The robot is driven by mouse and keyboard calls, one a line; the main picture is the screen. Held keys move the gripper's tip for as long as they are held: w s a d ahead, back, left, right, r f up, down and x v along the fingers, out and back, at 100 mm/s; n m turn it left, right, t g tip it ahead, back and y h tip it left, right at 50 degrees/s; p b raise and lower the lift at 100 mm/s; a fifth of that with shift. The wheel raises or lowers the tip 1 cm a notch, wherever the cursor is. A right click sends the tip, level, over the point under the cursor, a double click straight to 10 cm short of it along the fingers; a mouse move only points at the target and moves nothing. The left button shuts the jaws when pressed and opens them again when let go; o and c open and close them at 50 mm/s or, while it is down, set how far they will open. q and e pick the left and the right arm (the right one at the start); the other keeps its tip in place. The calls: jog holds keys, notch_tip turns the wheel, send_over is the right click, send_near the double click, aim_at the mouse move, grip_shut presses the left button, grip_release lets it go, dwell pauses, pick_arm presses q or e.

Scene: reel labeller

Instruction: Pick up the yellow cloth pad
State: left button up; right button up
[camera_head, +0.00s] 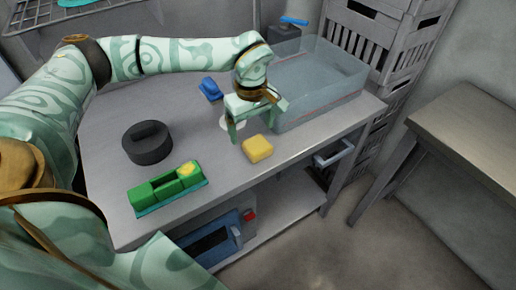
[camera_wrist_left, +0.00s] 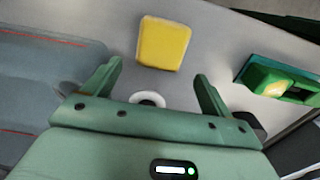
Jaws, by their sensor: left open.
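The yellow cloth pad (camera_head: 257,149) lies flat on the grey table near its front edge in the head view. It also shows in the left wrist view (camera_wrist_left: 164,43), beyond my fingertips and roughly between their lines. My left gripper (camera_head: 257,122) is open and empty. It hangs above the table just behind the pad, apart from it. In the left wrist view both fingers of the left gripper (camera_wrist_left: 158,71) are spread with nothing between their tips. My right gripper is not in view.
A clear bin (camera_head: 320,95) stands right of the gripper. A white ring (camera_wrist_left: 148,98) lies under the gripper. A green device (camera_head: 165,188), a dark round reel (camera_head: 147,142) and a blue item (camera_head: 210,89) are to the left. The table around the pad is clear.

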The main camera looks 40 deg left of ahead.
aim_at(254, 140)
pick_arm(q)
jog(key=f, duration=0.1)
jog(key=f+b, duration=0.1)
jog(key=f, duration=0.1)
jog(key=f+b, duration=0.1)
jog(key=f, duration=0.1)
jog(key=shift+d, duration=0.25)
jog(key=c, duration=1.1)
jog(key=shift+o, duration=0.2)
jog(key=shift+r, duration=0.1)
jog(key=r, duration=0.1)
jog(key=r+p, duration=0.1)
jog(key=r, duration=0.1)
jog(key=r+p, duration=0.1)
jog(key=shift+s+r, duration=0.2)
jog(key=shift+s, duration=0.05)
jog(key=s+d+r+p, duration=0.3)
jog(key=s+r, duration=0.5)
jog(key=s, duration=0.5)
jog(key=shift+r+p, duration=0.3)
jog(key=shift+p, duration=0.35)
